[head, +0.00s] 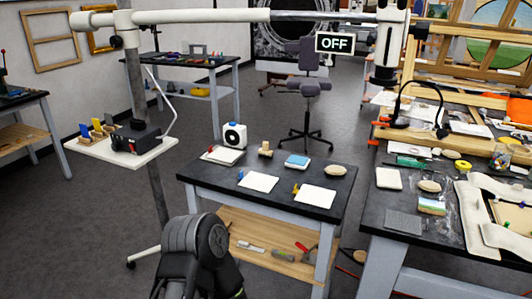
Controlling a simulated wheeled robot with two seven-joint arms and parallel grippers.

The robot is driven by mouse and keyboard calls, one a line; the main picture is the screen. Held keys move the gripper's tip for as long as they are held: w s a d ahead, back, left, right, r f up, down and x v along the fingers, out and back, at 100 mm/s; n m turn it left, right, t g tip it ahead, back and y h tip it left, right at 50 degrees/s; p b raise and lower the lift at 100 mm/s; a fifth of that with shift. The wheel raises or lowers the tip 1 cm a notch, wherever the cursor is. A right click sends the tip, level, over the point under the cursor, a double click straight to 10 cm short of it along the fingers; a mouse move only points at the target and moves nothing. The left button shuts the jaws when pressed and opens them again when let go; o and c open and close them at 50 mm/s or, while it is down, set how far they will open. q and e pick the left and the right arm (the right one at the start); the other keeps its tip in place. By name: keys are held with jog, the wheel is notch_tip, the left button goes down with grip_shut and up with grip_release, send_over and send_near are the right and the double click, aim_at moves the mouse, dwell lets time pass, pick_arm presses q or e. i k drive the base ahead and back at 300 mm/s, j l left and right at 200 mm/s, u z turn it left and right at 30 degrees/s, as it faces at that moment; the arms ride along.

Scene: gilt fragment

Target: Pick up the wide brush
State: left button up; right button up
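I cannot say for sure which item is the wide brush. A small pale, handled item (250,246) that could be a brush lies on the wooden lower shelf of the small middle table. A grey-green handled tool (283,255) lies to its right. A dark rounded link of my own arm rises at the bottom, left of this shelf. No fingertips of either gripper show.
The small table (330,211) carries white sheets, a blue-topped block (297,161) and a white device (234,135). A crowded workbench (400,250) stands to the right, close to it. A stand with a tray (85,148) is at left. Grey floor lies open between.

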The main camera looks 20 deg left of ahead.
aim_at(265, 152)
jog(key=j+z, duration=0.2)
jog(key=j, duration=0.6)
jog(key=j+z, duration=0.25)
jog(key=j, duration=0.5)
jog(key=k+j+z, duration=0.2)
jog(key=j, duration=0.6)
jog(key=i, duration=0.1)
